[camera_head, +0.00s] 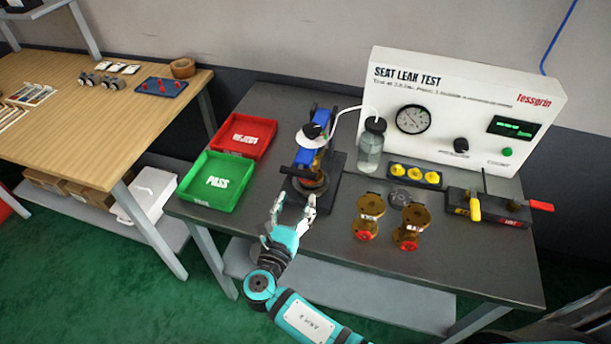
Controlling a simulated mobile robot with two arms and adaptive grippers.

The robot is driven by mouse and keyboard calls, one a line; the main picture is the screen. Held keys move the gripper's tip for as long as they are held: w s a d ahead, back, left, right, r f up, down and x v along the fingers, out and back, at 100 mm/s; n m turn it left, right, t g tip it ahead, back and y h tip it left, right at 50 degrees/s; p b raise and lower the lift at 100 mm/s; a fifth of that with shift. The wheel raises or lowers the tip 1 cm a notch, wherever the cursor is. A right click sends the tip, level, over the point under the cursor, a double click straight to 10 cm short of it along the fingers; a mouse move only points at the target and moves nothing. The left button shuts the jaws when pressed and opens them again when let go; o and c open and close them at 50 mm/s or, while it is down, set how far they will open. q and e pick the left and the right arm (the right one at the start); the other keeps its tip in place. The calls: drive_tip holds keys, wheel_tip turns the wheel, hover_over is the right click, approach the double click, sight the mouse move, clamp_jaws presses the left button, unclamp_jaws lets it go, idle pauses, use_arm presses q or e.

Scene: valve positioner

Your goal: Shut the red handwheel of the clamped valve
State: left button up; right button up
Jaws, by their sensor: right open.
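The clamped valve (311,161) sits in a dark fixture with blue jaws on the grey bench; a black-and-white cap with a white tube tops it. Its front end, with a dark rim and some reddish-brown colour (309,182), faces my right gripper, but it is too small to make out the handwheel clearly or how far it is turned. My right gripper (294,206) is open and empty just in front of this end, fingers pointing at it. I cannot tell whether they touch it. My left gripper is not in view.
Two loose brass valves (367,215) with red handwheels stand right of the fixture. A red reject tray (243,135) and green pass tray (215,181) lie left. A bottle (371,147), white test panel (460,100) and yellow-capped block (413,174) are behind and right.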

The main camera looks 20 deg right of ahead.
sight(305, 180)
drive_tip(key=p+x, duration=0.1)
drive_tip(key=x, duration=0.7)
drive_tip(key=shift+d, duration=0.1)
clamp_jaws()
